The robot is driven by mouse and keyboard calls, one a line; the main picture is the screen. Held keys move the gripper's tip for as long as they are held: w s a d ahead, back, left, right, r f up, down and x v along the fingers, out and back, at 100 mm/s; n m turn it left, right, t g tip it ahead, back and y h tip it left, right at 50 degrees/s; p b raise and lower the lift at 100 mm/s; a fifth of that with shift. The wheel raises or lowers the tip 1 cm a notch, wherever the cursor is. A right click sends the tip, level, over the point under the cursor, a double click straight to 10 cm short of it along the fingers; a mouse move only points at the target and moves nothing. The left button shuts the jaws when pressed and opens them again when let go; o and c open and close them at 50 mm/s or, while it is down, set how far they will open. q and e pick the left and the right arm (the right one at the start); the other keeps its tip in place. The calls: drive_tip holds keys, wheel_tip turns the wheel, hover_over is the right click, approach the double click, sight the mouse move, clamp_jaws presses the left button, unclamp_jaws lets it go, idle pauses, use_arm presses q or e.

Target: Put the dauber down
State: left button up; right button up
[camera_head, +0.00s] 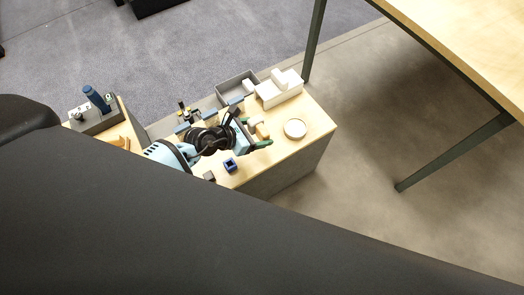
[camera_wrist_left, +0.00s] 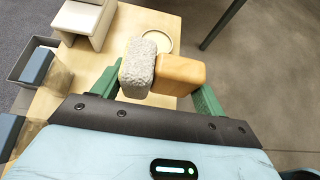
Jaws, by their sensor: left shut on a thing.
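My left gripper (camera_head: 254,132) is over the wooden-topped cabinet, its green fingers shut on the dauber (camera_head: 262,131). In the left wrist view the gripper (camera_wrist_left: 156,88) holds the dauber between its fingers: a tan wooden block (camera_wrist_left: 178,74) with a speckled grey-white pad (camera_wrist_left: 138,66) on its left side. A round, pale shallow dish (camera_head: 295,128) lies on the cabinet top, right of the gripper; it also shows in the left wrist view (camera_wrist_left: 172,43), beyond the dauber and partly hidden by it. The gap below the dauber cannot be judged. My right gripper is not in view.
A white box-like stand (camera_head: 282,93) and a grey bin (camera_head: 222,95) are at the cabinet's back. A small dark-blue square holder (camera_head: 230,165) is near the front edge. Bare wooden top (camera_head: 314,112) surrounds the dish. A taller table (camera_head: 470,45) stands at the right.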

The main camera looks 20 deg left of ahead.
use_arm(q)
drive_tip(key=shift+w+f, duration=0.25)
drive_tip(key=shift+f, duration=0.2)
drive_tip(key=b, duration=0.3)
hover_over(258, 151)
wheel_tip(258, 151, down, 5)
drive_tip(key=shift+d+f, duration=0.1)
drive_tip(key=shift+f+b, duration=0.35)
drive_tip(key=shift+b, duration=0.15)
drive_tip(key=shift+f, duration=0.2)
wheel_tip(258, 151, down, 4)
drive_tip(key=b, duration=0.3)
drive_tip(key=shift+r, duration=0.2)
drive_tip(key=shift+f, duration=0.25)
drive_tip(key=o, duration=1)
